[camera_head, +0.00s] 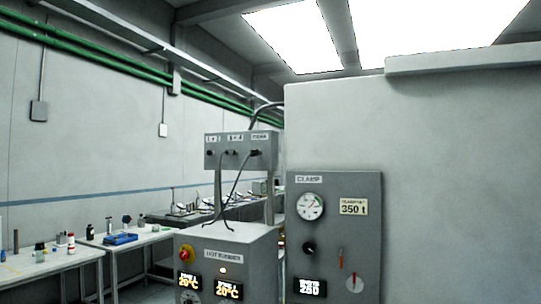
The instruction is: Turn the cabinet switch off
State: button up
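The grey hot runner cabinet (214,240) stands at the lower middle. Two lit displays (229,291) read 20°C. A round dial (190,297) is partly cut off by the lower picture edge. My gripper is not in view.
A grey CLAMP panel (333,215) with a gauge, black knob and lit display stands to the right, before a large grey machine wall (430,130). A connector box (241,150) with hanging cables rises above the cabinet. Benches (60,262) with small items stand left.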

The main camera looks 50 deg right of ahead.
aim_at(184, 255)
jog(key=z, duration=1.45)
